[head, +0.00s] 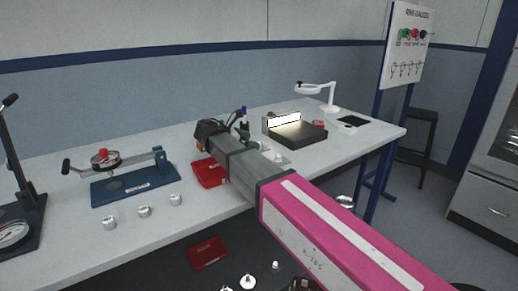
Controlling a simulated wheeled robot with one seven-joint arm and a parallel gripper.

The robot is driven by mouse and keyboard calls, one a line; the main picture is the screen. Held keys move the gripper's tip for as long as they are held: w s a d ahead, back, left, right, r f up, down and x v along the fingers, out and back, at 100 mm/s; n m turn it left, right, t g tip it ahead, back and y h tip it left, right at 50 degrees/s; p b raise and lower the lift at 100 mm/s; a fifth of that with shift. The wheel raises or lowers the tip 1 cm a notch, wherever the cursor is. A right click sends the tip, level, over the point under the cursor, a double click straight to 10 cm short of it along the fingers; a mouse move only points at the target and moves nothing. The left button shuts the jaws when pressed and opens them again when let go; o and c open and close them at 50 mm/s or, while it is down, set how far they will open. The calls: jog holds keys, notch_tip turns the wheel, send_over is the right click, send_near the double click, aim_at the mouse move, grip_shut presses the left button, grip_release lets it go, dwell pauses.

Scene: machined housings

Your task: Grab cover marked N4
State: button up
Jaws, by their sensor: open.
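Three small silvery round caps stand in a row near the table's front edge: a left one (109,222), a middle one (144,211) and a right one (176,199). I cannot read any marking on them, so I cannot tell which cover is N4. My arm reaches from the lower right across the table, and its dark end (210,132) is above and beyond a red tray (208,172). My gripper's fingertips are not clearly distinguishable. The caps stand apart from it, to its left and nearer the front edge.
A blue-based fixture (135,184) stands behind the caps, and a dial gauge stand (14,232) at far left. A dark box with a lit panel (296,133) and a white lamp (330,95) stand to the right. Below the table lie a red tray (207,252) and small metal parts.

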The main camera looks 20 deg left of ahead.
jog(key=x, duration=0.3)
jog(key=shift+w+d, duration=0.15)
jog(key=c, duration=1)
